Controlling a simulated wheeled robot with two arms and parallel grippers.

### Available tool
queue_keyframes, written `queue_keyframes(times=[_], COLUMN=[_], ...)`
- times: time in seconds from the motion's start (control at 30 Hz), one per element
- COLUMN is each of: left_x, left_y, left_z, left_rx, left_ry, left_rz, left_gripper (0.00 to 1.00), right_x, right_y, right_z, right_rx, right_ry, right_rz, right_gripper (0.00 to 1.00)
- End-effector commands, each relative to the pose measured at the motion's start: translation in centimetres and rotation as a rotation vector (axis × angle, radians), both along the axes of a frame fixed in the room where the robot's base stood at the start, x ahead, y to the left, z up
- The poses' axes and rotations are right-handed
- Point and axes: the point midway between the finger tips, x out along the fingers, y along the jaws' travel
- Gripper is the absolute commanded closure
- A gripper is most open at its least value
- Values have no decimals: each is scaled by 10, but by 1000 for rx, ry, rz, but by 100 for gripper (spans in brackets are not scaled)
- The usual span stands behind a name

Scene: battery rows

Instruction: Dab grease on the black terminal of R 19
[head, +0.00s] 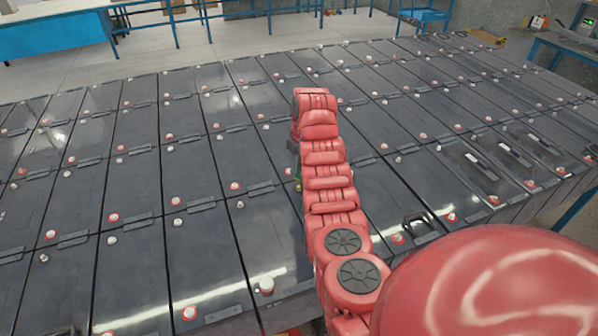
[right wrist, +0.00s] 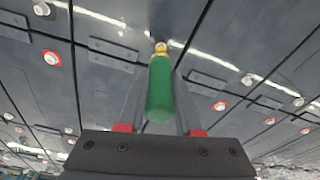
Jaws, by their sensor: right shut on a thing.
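My right gripper (right wrist: 160,84) is shut on a green tube (right wrist: 159,95) with a yellow neck, in the right wrist view. The tube's narrow tip points away from the gripper toward the dark battery tops; whether it touches anything I cannot tell. In the head view my red right arm reaches over the batteries and mostly hides the gripper (head: 293,150). The batteries (head: 205,235) have red-ringed terminals (head: 234,186) and plain grey-white terminals (head: 178,222). I cannot read any label, so I cannot tell which battery is R 19. My left gripper is not in view.
Batteries stand in close rows with thin gaps. A blue bench (head: 55,38) is at the back left, and blue rails and another table (head: 570,45) are beyond the rows.

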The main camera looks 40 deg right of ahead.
Motion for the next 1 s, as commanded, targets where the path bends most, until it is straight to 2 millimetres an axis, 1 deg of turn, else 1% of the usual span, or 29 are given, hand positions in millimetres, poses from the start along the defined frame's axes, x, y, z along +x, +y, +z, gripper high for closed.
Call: queue_keyframes(times=[0.1,0.53,0.63,1.0], left_x=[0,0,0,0], left_y=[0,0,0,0], left_z=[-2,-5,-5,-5], left_rx=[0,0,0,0], left_ry=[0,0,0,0], left_rz=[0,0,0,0], left_gripper=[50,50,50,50], right_x=[1,0,0,0], right_y=[0,0,0,0], right_z=[11,46,49,48], right_rx=[-2,-1,0,0], right_ry=[-4,-1,-1,1], right_rz=[0,0,0,0], right_gripper=[100,100,100,100])
